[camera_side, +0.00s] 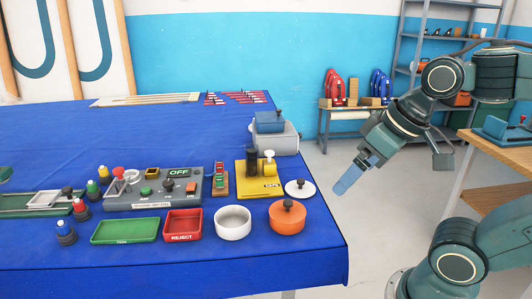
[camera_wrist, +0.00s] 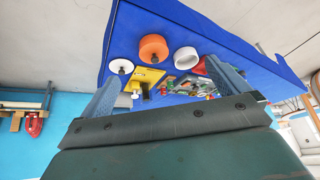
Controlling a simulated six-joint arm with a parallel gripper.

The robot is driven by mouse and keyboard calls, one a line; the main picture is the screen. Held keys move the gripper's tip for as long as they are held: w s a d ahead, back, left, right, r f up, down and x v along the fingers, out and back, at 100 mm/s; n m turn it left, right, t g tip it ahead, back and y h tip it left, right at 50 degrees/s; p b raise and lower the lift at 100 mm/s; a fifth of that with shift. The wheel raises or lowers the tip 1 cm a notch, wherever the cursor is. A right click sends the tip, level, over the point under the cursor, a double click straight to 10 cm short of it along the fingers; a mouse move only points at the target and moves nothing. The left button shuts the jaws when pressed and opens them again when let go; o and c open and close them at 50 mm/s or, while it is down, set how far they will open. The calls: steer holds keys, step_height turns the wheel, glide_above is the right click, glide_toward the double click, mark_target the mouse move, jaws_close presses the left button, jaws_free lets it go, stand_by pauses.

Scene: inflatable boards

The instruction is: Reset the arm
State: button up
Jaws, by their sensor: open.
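My gripper (camera_side: 354,178) hangs in the air off the right edge of the blue table (camera_side: 200,268), tilted down and to the left. In the wrist view its two blue-grey fingers (camera_wrist: 168,88) stand wide apart. Nothing shows between the fingertips except the table and objects farther off. My gripper touches nothing.
On the table are an orange lidded pot (camera_side: 287,220), a white bowl (camera_side: 233,224), a red reject tray (camera_side: 183,226), a green tray (camera_side: 125,231), a grey control panel (camera_side: 152,190) and a yellow stand (camera_side: 256,186). A wooden bench (camera_side: 510,165) stands at right. The floor between is clear.

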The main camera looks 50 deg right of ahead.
steer(key=shift+s+f+n, duration=0.25)
steer(key=shift+s+n, duration=0.25)
steer(key=shift+s, duration=0.15)
